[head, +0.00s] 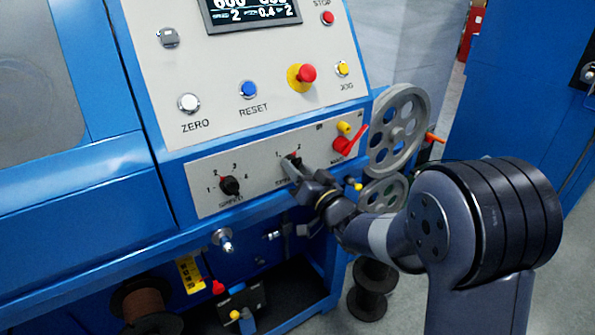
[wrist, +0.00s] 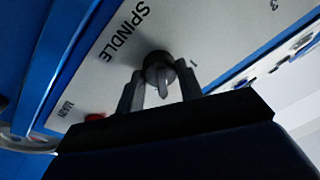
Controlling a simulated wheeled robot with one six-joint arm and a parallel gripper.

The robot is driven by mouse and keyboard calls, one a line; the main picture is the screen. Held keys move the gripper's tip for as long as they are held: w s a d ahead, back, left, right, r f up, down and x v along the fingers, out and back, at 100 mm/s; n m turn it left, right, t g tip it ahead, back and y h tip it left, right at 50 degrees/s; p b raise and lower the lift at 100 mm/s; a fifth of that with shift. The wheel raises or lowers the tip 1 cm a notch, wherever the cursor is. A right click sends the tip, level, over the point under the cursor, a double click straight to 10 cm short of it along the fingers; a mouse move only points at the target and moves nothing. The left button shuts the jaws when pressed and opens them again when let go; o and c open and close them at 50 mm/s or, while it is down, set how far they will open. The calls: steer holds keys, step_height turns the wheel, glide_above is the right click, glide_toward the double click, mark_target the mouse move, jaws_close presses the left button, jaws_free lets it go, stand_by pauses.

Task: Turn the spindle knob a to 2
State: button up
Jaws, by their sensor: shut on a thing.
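The spindle knob (head: 292,158) is a small black rotary knob with a little red on it. It sits on the grey lower panel, below the marks 1 and 2. My gripper (head: 297,168) hides part of it and most of its label in the head view. In the wrist view the knob (wrist: 158,68) is beside the SPINDLE lettering, with its narrow grip between the two fingers of my gripper (wrist: 160,90). The gripper is shut on the knob. I cannot tell clearly which mark the knob points at.
The speed knob (head: 230,186) is to the left on the same panel. A red main switch handle (head: 350,142) is close on the right. Above are the red emergency button (head: 306,74) and other buttons. A grey handwheel (head: 398,130) stands at the right edge.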

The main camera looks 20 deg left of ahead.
steer(key=shift+m, duration=0.8)
steer(key=o, duration=1)
steer(key=v, duration=1.1)
steer(key=shift+b, duration=0.45)
steer(key=shift+a, duration=0.2)
steer(key=x, duration=1.1)
steer(key=shift+d+p, duration=0.1)
steer(key=shift+p, duration=0.3)
steer(key=shift+d, duration=0.1)
